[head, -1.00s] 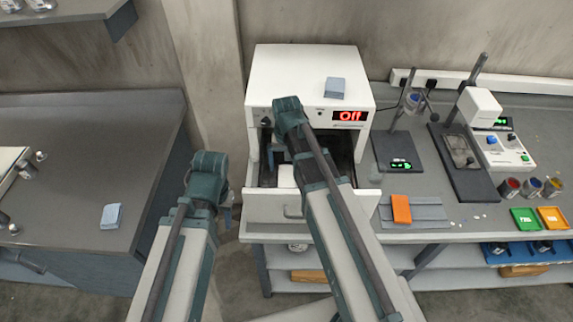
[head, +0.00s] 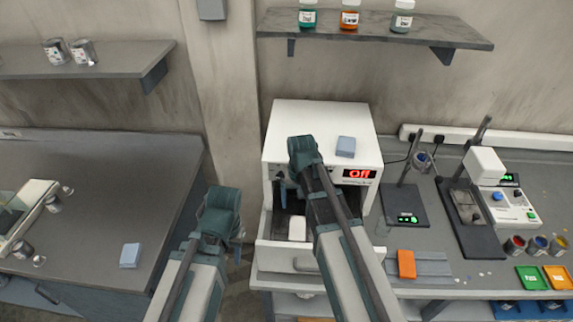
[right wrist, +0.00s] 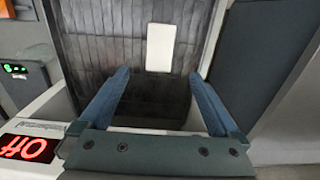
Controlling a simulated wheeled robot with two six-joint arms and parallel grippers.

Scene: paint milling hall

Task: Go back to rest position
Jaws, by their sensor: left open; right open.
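The white cabinet (head: 285,115) with a red "Off" display (head: 359,174) stands on the right bench, its front drawer (head: 275,255) pulled out. A white block (head: 297,228) lies in the drawer; it also shows in the right wrist view (right wrist: 160,48). My right gripper (right wrist: 158,90) is open and empty above the drawer, pointing into it, with the white block ahead of its fingers and apart from them. In the head view its fingers are mostly hidden by my arm. My left gripper (head: 238,245) is open, left of the drawer, in front of the gap between benches.
A blue-grey block (head: 345,147) lies on the cabinet top. An orange block (head: 406,264), a stand (head: 405,205) and a measuring device (head: 480,205) are to the right. The left bench (head: 90,190) holds a folded cloth-like block (head: 130,255). Shelves (head: 375,27) hang above.

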